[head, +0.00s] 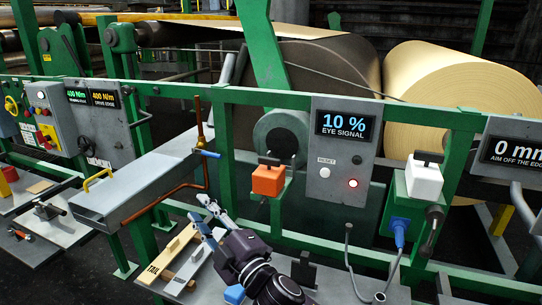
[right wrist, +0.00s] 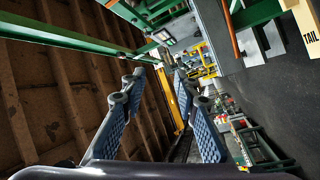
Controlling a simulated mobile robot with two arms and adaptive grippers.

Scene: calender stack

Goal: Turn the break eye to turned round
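An orange box (head: 268,181) with a black handle on top sits on a green bracket on the machine rail. A white box (head: 424,181) with a dark handle sits on a green mount to its right. I cannot tell which one is the break eye. The eye signal panel (head: 345,124) between them reads 10 %, with a lit red lamp below. My right gripper (head: 200,207) is open and empty, below and left of the orange box and apart from it. In the right wrist view its two fingers (right wrist: 157,80) are spread with nothing between them. My left gripper is not in view.
A green rail (head: 230,97) runs across the front. A grey channel (head: 140,183) with a yellow handle stands to the left.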

